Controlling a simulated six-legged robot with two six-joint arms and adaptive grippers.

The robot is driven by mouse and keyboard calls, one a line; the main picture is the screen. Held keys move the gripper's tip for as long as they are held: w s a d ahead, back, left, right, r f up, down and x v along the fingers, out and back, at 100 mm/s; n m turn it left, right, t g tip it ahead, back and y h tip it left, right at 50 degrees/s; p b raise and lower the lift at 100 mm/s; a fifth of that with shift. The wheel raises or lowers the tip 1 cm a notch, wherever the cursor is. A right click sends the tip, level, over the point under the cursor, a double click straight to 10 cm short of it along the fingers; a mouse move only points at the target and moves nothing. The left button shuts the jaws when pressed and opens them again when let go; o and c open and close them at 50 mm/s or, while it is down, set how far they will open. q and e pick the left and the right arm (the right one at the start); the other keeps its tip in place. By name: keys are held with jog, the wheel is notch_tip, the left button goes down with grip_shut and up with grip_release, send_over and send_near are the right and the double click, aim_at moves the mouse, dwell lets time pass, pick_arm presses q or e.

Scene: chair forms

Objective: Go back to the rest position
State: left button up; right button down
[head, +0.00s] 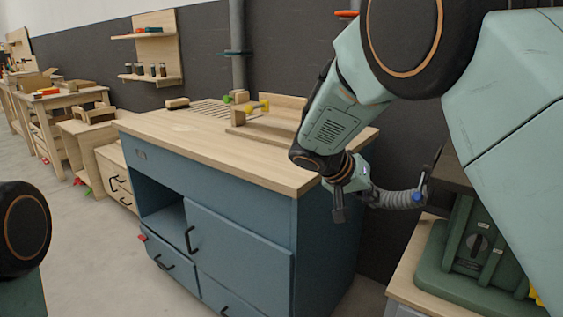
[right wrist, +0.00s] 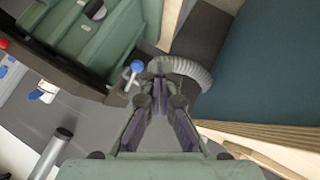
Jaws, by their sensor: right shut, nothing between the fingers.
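My right arm comes in from the right in the head view, and its gripper (head: 338,214) points down in front of the right end of the blue workbench (head: 215,155). The gripper is small there and partly hidden by the wrist. In the right wrist view the fingers of this gripper (right wrist: 158,72) come together at their tips, with nothing between them. A grey ribbed hose (right wrist: 190,72) runs close by the fingertips; I cannot tell whether they touch. Only a dark round joint of my left arm shows at the lower left of the head view; its gripper is out of the frame.
A green machine (head: 475,255) stands on a low wooden bench (head: 408,275) at the right. The workbench top carries wooden pieces and small clamps (head: 262,106). The grey floor (head: 95,240) at the left front is clear.

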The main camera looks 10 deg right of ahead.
jog(key=w+a+f+n+t+y, duration=0.1)
jog(key=a+f+n+t+y, duration=0.1)
jog(key=a+f+n+y, duration=0.35)
jog(key=s+a+f+n+y, duration=0.1)
jog(key=s+a+f+y, duration=0.2)
jog(key=f, duration=0.4)
jog(key=s+a+f+n+y, duration=0.1)
jog(key=s+a+f+n, duration=0.15)
jog(key=s+f, duration=0.4)
jog(key=s+d+f+m+g, duration=0.1)
jog(key=s+f, duration=0.3)
jog(key=s, duration=0.6)
jog(key=s+d+f+g, duration=0.1)
jog(key=s+f, duration=0.3)
jog(key=s, duration=0.7)
jog(key=s+d+f+m+g, duration=0.1)
jog(key=s+f, duration=0.3)
jog(key=s, duration=0.6)
jog(key=shift+s+f+m+g+p, duration=0.15)
jog(key=shift+f+m+g+p, duration=0.2)
jog(key=shift+g, duration=0.35)
jog(key=shift+s+d+h, duration=0.15)
jog(key=shift+d+h, duration=0.05)
jog(key=shift+h, duration=0.05)
